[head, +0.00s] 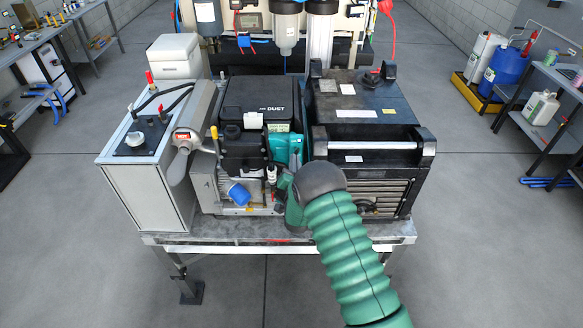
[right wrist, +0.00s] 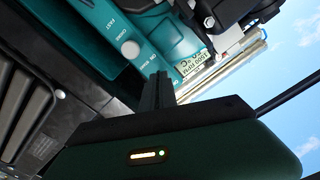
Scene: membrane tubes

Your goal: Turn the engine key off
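The engine (head: 246,150) is the dark and teal unit in the middle of the metal table. Its teal control panel (right wrist: 131,75) fills the upper left of the right wrist view, with small white lettering and a round pale knob (right wrist: 131,49). I cannot make out the engine key; the fingers may hide it. My right gripper (head: 284,196) is low at the engine's front right. In the right wrist view its dark fingers (right wrist: 159,88) look close together, with their tips at the panel near the lettering. I cannot tell whether they hold anything. My left gripper is not in view.
A black ribbed machine (head: 362,130) stands close on the right of the engine. A silver cylinder (head: 196,110) and a grey-white box (head: 138,178) stand on its left. A blue cap (head: 238,194) sticks out at the engine's front. The floor in front is clear.

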